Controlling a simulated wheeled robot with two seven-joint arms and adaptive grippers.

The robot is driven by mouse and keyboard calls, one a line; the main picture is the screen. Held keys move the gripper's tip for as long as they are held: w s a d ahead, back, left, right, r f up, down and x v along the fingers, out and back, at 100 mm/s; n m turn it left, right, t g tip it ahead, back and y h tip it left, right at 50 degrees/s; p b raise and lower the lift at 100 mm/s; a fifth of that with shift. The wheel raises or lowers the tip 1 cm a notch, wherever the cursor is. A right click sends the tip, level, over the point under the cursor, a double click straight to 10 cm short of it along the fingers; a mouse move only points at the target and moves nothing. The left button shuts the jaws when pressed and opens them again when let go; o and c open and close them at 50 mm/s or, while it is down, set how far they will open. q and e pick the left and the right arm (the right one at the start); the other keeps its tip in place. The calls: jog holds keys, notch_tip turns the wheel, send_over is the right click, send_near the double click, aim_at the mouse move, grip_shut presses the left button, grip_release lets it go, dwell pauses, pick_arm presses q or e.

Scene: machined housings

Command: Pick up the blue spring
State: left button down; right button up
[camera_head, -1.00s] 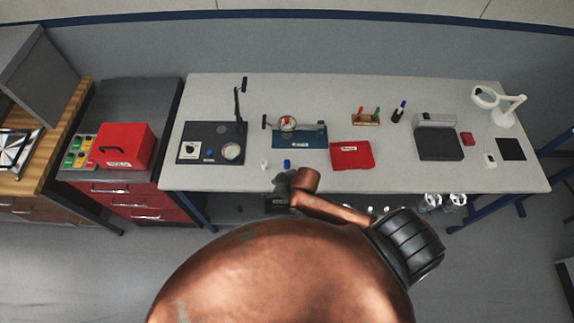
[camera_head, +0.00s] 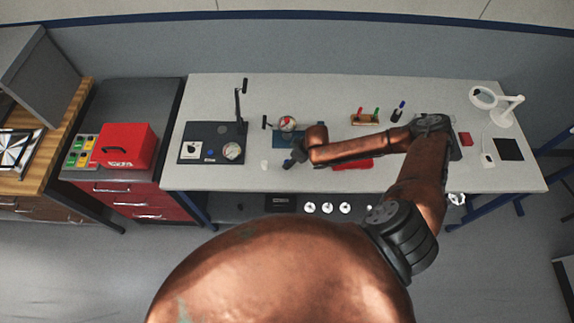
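The blue spring (camera_head: 287,163) is a tiny blue upright piece near the front edge of the grey table, left of centre. My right arm reaches in from the right over the table. Its dark gripper (camera_head: 295,161) is right at the spring and partly covers it. The fingers are too small and hidden to tell whether they are open or shut, or whether they touch the spring. My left gripper is not in view.
A small white piece (camera_head: 264,164) stands just left of the spring. A dark gauge stand (camera_head: 196,134) is further left. A blue fixture (camera_head: 283,142) and a red case (camera_head: 352,165) lie partly under my arm. The table's front left corner is clear.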

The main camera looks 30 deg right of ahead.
jog(key=x, duration=0.4)
jog(key=shift+s+a+f+p, duration=0.1)
jog(key=shift+a+f+p, duration=0.15)
jog(key=shift+p, duration=0.1)
jog(key=shift+d, duration=0.1)
grip_shut()
